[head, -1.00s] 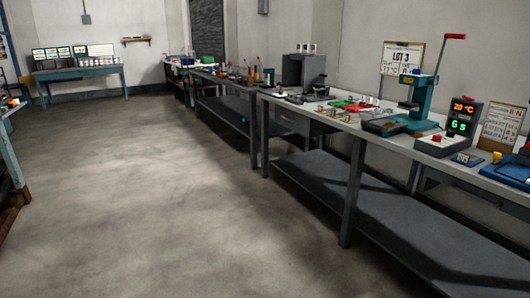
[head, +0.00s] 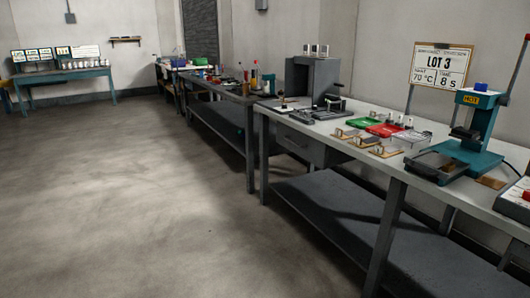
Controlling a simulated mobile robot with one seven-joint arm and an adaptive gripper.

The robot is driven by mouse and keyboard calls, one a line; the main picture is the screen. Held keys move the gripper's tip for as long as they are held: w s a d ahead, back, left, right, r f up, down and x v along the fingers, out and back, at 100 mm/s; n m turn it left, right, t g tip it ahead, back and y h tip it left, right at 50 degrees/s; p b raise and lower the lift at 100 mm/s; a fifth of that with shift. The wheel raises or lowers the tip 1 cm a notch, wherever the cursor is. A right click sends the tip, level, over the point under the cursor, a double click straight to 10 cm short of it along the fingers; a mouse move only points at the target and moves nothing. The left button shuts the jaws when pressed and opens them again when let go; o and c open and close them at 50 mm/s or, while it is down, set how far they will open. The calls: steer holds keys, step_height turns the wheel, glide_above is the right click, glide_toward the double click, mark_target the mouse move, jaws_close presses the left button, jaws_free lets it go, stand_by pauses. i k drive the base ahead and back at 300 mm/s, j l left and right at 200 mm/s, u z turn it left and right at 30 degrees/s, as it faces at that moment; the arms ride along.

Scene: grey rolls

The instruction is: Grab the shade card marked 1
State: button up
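No card with a readable 1 shows, so I cannot tell which thing is the shade card. Several small upright cards (head: 40,53) with pale and coloured faces stand in a row on the teal table (head: 62,73) at the far left, too small to read. My gripper is not in view.
A LOT 3 sign (head: 441,66) stands behind. The concrete floor (head: 130,190) is clear at left and centre.

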mark_target(324, 54)
steer(key=i+j+z, duration=0.1)
steer(key=i, duration=1.35)
steer(key=i+z, duration=0.15)
steer(key=i, duration=0.2)
steer(key=i+j+z, duration=0.2)
steer(key=i, duration=0.2)
steer(key=i+j+z, duration=0.15)
steer(key=i, duration=0.2)
